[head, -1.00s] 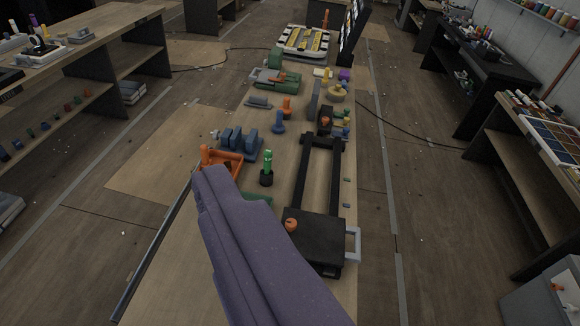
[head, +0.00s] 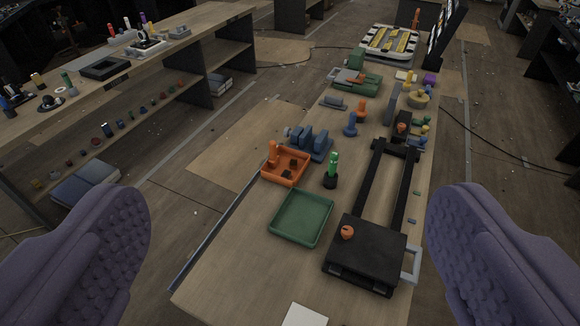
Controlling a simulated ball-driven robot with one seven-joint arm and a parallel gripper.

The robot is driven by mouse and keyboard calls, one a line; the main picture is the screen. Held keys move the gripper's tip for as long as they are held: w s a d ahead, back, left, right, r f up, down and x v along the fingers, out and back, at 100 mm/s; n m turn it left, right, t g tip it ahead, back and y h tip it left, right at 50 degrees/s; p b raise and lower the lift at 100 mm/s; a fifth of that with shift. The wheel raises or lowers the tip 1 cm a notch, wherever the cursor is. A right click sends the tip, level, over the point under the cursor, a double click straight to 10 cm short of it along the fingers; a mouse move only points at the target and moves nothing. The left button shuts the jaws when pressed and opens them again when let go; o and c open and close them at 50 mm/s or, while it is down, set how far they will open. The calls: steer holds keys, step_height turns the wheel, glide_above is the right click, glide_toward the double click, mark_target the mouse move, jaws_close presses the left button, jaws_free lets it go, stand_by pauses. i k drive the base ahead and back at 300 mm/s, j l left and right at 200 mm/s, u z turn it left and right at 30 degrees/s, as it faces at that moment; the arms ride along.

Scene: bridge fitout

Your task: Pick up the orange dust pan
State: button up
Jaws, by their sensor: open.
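The orange dust pan (head: 284,180) is a shallow open tray with an upright orange knob or handle at its back left corner. It lies on the long wooden bench, near the left edge, with a few small dark pieces inside. My gripper (head: 288,245) is open and empty. Its two purple ribbed fingers stand wide apart at the left and right of the picture. The dust pan shows between them, farther off, and neither finger touches it.
A green tray (head: 301,218) lies in front of the pan. A blue clamp-like piece (head: 312,143) stands close behind it. A green-topped black item (head: 332,172) stands to its right. A black device with rails (head: 366,252) fills the bench's right side. The near left bench top is bare.

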mark_target(286, 159)
steer(key=u, duration=0.6)
steer(key=j+u, duration=0.2)
steer(key=u, duration=0.2)
steer(key=j+u, duration=0.2)
steer(key=u, duration=0.15)
steer(key=j+u, duration=0.25)
steer(key=u, duration=0.15)
steer(key=j+u, duration=0.2)
steer(key=u, duration=0.15)
steer(key=i+j+u, duration=0.15)
steer(key=i+j, duration=0.85)
steer(key=i+z, duration=0.4)
steer(key=i, duration=0.15)
steer(key=i+z, duration=0.45)
steer(key=i, duration=0.15)
steer(key=i+j+z, duration=0.4)
steer(key=i+l+z, duration=0.25)
steer(key=z, duration=0.2)
steer(key=i+l+z, duration=0.15)
steer(key=i+z, duration=1)
steer(key=z, duration=0.15)
steer(key=i+j+z, duration=0.25)
steer(key=z, duration=0.2)
steer(key=i+j+z, duration=0.1)
steer(key=i+z, duration=0.2)
steer(key=i, duration=1.35)
